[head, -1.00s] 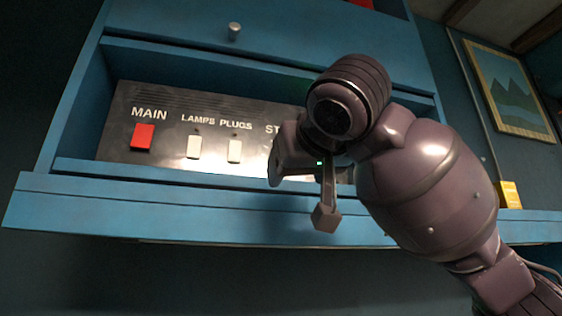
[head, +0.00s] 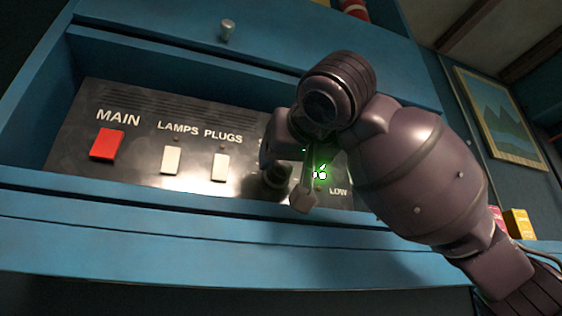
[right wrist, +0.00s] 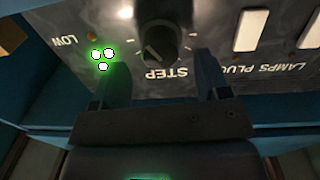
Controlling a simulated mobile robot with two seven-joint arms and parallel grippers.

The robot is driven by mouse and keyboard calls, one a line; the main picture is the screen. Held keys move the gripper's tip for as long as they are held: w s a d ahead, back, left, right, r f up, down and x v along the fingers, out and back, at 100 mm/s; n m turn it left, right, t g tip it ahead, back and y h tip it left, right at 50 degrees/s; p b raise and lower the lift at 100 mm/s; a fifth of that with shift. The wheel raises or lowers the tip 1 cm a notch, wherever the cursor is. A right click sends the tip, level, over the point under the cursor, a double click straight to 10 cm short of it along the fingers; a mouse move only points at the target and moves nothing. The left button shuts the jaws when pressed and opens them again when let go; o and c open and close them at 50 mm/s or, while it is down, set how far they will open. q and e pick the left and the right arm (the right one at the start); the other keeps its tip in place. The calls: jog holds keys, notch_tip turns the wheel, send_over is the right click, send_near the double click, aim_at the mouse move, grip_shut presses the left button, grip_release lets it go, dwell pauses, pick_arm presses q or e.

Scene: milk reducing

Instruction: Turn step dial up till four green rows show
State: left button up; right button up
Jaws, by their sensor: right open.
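The step dial (right wrist: 160,40) is a dark round knob with a pale pointer mark, above the upside-down STEP label in the right wrist view. My right gripper (right wrist: 162,82) is open, with its fingers reaching toward the panel on either side of the dial; I cannot tell whether they touch it. A glowing green cluster (right wrist: 103,58) shows three bright spots beside the left finger, which may hide part of it. In the head view, the green glow (head: 320,173) is partly hidden by my right gripper (head: 284,180). My left gripper is not in view.
The black panel (head: 75,150) sits in a blue shelf recess with a front ledge (head: 150,245). It carries a red MAIN switch (head: 106,143) and white LAMPS (head: 171,160) and PLUGS (head: 220,167) switches. A small amber lamp (right wrist: 125,40) lies near the LOW label.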

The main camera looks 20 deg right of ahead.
aim_at(283, 167)
jog(key=shift+w+p, duration=0.5)
jog(key=shift+w, duration=1.45)
jog(key=shift+a, duration=0.1)
jog(key=c, duration=0.7)
jog(key=shift+s, duration=0.1)
jog(key=shift+c, duration=1.1)
